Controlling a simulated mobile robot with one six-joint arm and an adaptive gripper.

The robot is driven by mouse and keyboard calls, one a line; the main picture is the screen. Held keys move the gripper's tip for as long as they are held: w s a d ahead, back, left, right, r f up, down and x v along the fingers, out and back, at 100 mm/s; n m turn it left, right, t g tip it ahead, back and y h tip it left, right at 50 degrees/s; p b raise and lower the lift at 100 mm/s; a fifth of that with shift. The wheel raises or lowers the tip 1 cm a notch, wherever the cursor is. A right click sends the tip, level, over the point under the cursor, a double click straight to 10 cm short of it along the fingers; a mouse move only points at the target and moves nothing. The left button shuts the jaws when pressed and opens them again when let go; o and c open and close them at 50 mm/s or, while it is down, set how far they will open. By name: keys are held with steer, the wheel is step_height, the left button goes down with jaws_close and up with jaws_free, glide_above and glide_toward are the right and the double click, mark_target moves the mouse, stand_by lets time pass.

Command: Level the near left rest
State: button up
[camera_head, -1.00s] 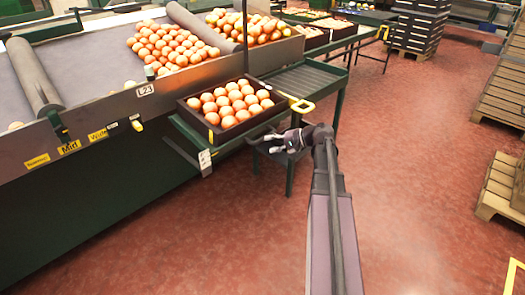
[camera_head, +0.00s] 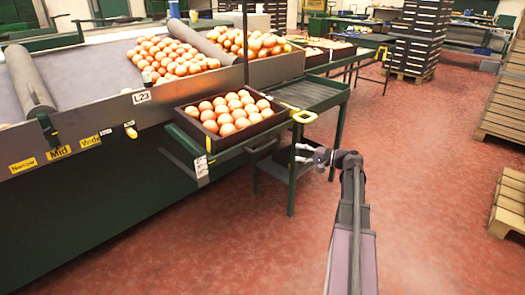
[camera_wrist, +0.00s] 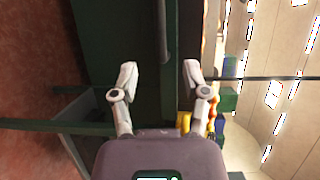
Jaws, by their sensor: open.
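A dark crate of oranges (camera_head: 262,126) sits on a green rest (camera_head: 234,151) at the front of the sorting machine. The rest looks sloped, but I cannot tell its exact angle. A dark bar handle (camera_head: 263,147) shows on its front edge, and a yellow handle (camera_head: 305,117) is at the crate's right. My gripper (camera_head: 300,153) is open and empty, to the right of the bar handle and apart from it. In the wrist view its two fingers (camera_wrist: 159,78) are spread before a dark green surface with a dark bar (camera_wrist: 165,35).
A slatted green table (camera_head: 312,92) stands right of the crate, its leg close behind my gripper. The machine with labels (camera_head: 58,152) fills the left. Wooden pallets (camera_head: 508,203) are at the right. The red floor (camera_head: 425,180) between is clear.

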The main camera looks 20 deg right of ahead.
mark_target(265, 146)
steer(key=shift+w+a, duration=0.1)
steer(key=shift+a, duration=0.05)
steer(key=shift+b+x, duration=0.45)
steer(key=shift+x, duration=6.3)
steer(key=shift+f, duration=0.1)
jaws_close()
